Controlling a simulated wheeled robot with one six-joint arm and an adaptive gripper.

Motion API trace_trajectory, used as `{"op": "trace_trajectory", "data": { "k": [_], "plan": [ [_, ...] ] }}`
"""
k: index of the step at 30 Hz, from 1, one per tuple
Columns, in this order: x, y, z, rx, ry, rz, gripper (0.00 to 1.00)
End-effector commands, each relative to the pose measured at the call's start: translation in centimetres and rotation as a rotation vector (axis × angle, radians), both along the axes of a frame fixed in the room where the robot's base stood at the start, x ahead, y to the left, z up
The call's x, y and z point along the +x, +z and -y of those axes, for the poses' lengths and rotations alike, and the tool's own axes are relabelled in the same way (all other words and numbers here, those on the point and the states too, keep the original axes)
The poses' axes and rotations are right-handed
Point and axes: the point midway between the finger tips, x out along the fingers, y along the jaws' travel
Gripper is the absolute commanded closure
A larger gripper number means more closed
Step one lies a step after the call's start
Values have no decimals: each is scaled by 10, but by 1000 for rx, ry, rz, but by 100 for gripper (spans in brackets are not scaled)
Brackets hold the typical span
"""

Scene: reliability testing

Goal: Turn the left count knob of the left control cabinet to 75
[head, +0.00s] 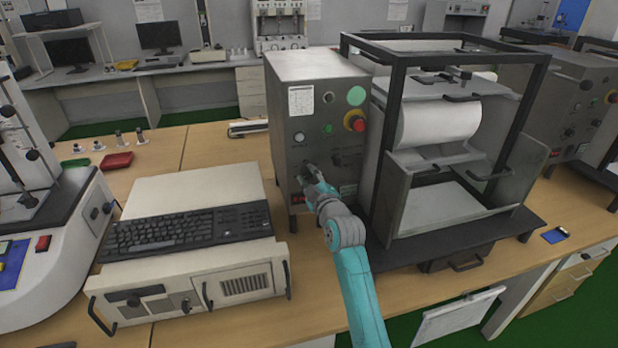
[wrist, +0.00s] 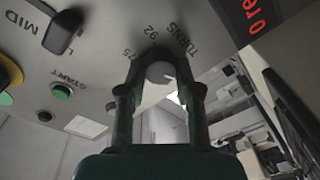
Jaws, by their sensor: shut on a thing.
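The left control cabinet (head: 285,80) is a grey metal box on the wooden bench. My gripper (head: 312,178) is at the lower part of its front panel. In the wrist view, my gripper (wrist: 160,85) has its two dark fingers on either side of a round grey count knob (wrist: 160,72), shut on it. The panel print around it reads 75, 92 and TURNS. The direction of the knob's pointer is not clear. A black lever-like knob (wrist: 62,32) beside MID and L lettering is off to the left. In the head view my gripper hides the held knob.
A red emergency button (head: 355,121) and a green lamp (head: 356,95) are higher on the panel. A black-framed test machine (head: 375,150) stands close to the right. A keyboard (head: 185,230) lies on a pale case to the left. A red display (wrist: 255,15) shows in the wrist view.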

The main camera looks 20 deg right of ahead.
Motion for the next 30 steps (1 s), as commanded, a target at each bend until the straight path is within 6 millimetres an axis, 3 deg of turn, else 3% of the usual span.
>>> {"op": "trace_trajectory", "data": {
  "k": [30],
  "plan": [
    [0, -1, 0, 939, 1, -1, 100]
  ]
}}
